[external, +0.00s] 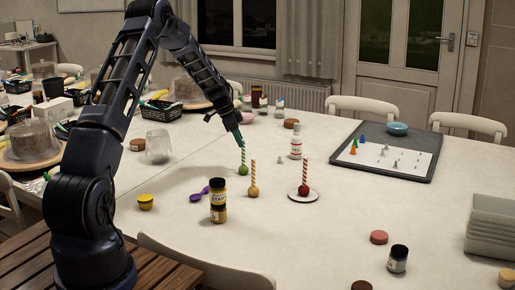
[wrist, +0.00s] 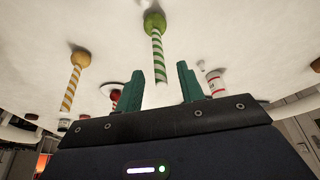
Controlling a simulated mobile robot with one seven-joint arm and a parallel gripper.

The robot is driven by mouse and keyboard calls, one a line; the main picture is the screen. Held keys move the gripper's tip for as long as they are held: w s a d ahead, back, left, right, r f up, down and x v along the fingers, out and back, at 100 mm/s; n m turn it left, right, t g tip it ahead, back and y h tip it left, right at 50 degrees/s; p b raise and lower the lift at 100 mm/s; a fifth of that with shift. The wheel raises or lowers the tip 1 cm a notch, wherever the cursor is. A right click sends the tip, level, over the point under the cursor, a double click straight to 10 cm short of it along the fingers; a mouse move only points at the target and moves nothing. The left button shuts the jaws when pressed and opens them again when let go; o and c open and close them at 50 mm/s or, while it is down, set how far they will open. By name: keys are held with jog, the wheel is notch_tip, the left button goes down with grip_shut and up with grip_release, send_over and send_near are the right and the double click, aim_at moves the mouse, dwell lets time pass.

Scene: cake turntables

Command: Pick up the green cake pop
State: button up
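The green cake pop (external: 243,170) stands on the white table, its green ball down and its green-and-white striped stick pointing up. It also shows in the wrist view (wrist: 155,23), with the ball at the top and the stick running down toward my gripper. My gripper (external: 239,139) is above the green cake pop, pointing down at the upper end of its stick. In the wrist view, my gripper (wrist: 160,72) is open, with a green finger on each side of the stick. Gaps show between the stick and both fingers.
A yellow cake pop (external: 253,191) stands close by, and a red one (external: 303,190) stands on a small white plate. Stacked jars (external: 217,198) and a purple item (external: 196,195) are in front. A white bottle (external: 296,146) is to the right.

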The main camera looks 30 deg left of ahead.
send_over(244, 166)
jog(key=shift+w+a+f, duration=0.1)
jog(key=shift+w+f, duration=0.05)
jog(key=shift+f, duration=1.15)
jog(key=shift+w+a+f, duration=0.1)
jog(key=shift+f, duration=1.15)
jog(key=shift+c, duration=0.5)
grip_shut()
